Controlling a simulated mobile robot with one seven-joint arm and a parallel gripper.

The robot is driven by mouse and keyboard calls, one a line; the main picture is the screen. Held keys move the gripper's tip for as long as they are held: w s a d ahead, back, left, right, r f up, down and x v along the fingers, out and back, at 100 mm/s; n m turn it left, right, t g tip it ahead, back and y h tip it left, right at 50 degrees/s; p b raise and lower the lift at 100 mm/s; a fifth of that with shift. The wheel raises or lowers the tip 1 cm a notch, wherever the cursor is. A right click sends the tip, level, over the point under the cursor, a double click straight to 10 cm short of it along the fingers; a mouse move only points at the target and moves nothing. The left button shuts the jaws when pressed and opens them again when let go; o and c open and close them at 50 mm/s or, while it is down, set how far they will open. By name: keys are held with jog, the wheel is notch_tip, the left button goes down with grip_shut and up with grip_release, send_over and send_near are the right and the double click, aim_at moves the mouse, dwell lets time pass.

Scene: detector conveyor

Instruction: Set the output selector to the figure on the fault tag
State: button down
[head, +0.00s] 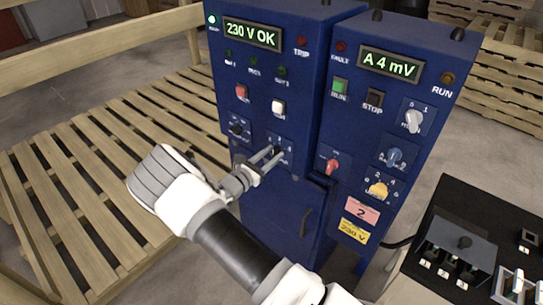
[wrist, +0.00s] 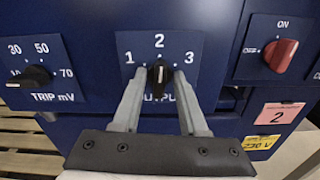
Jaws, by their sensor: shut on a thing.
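The output selector (wrist: 160,74) is a black knob with a pale pointer line, on a blue plate marked 1, 2 and 3. Its pointer stands about upright, toward the 2. My gripper (wrist: 159,80) has one finger on each side of the knob and is shut on it. In the head view my gripper (head: 271,156) reaches the lower right of the left cabinet, and its fingers partly hide the selector. The pink fault tag (head: 361,211) hangs low on the right cabinet and reads 2. It also shows in the wrist view (wrist: 276,113).
A TRIP mV knob (wrist: 34,76) is left of the selector. A red ON/OFF knob (wrist: 281,55) is to its right. A yellow 230 V label (head: 355,233) sits below the tag. The left display (head: 252,34) reads 230 V OK; the right display (head: 391,66) reads A 4 mV.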

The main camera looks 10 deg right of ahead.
jog(key=shift+n, duration=0.5)
jog(key=c, duration=0.8)
grip_release()
jog(key=b+v, duration=0.2)
jog(key=v, duration=1.5)
jog(key=shift+s+a, duration=0.15)
